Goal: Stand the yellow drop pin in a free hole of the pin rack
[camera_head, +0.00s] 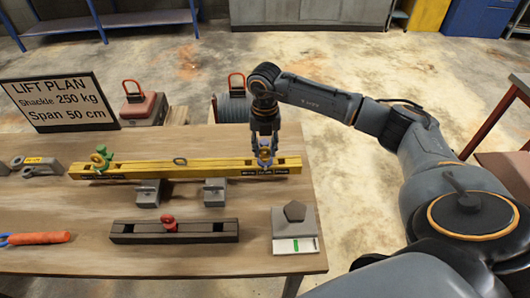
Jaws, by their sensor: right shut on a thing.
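My right gripper (265,150) points down at the right end of the yellow beam (215,172), shut on a small yellow-orange thing that looks like the yellow drop pin (265,156). The fingers hide most of it, and I cannot tell whether its shaft is still in the beam. The dark pin rack (130,232) lies on the table in front of the beam. A red pin (169,223) stands near its middle, with recesses to both sides. My left gripper is not in view.
A green shackle (102,158) is at the beam's left end. Grey blocks (215,192) support the beam. A grey plate with a green level (294,245) lies right of the rack. An orange-handled tool (40,238) is at left. A sign (62,101) and weights (143,104) stand behind.

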